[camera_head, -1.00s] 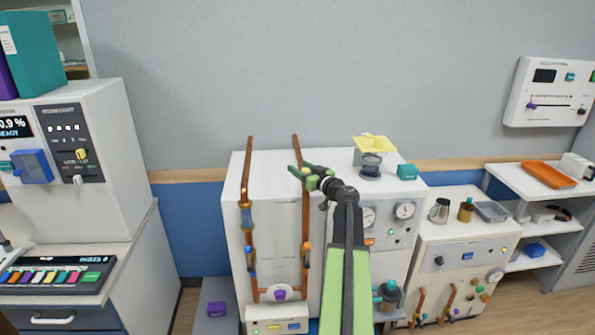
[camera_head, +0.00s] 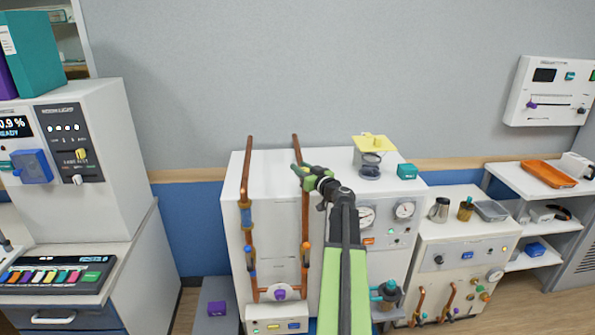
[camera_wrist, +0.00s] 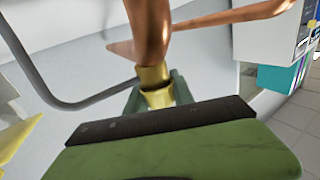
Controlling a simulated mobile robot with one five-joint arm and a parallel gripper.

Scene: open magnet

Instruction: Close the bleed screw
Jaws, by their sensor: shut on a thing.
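My gripper (camera_head: 305,172) is at the upper part of the right-hand copper pipe (camera_head: 305,222) on the white cabinet. In the wrist view, a brass fitting (camera_wrist: 155,84) sits at the end of a copper pipe (camera_wrist: 149,35), between my green fingers (camera_wrist: 157,97). My gripper is shut on this fitting. The near finger hides its lower part. I cannot tell for sure that this fitting is the bleed screw. In the head view, my gripper covers the fitting.
A second copper pipe (camera_head: 246,180) stands to the left. On the cabinet top (camera_head: 268,163), a yellow plate (camera_head: 374,142) on a dark stand and a teal block (camera_head: 407,171) are to the right of my gripper. A grey wall (camera_head: 280,70) is behind.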

